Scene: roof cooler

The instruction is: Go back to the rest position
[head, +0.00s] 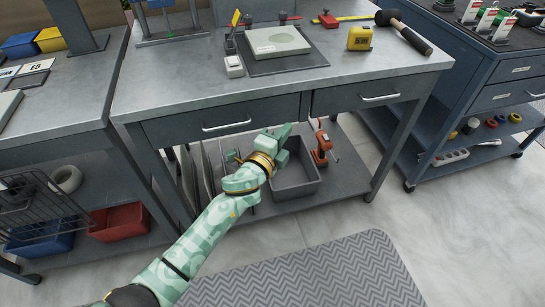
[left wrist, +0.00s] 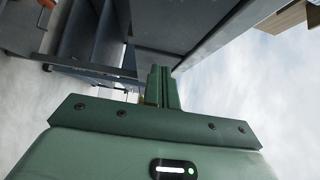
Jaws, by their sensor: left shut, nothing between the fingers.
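My left arm reaches in from the lower left in the head view. Its gripper (head: 284,130) is in front of the workbench (head: 190,88), just below the drawer fronts and over the lower shelf. In the left wrist view the gripper's fingers (left wrist: 162,88) are together with nothing between them. My right gripper is in neither view.
A grey bin (head: 296,182) and an orange tool (head: 320,145) are on the lower shelf by my left gripper. The bench top holds a yellow tape measure (head: 360,38) and a hammer (head: 405,32). A grey chevron mat (head: 310,275) lies on the open floor in front.

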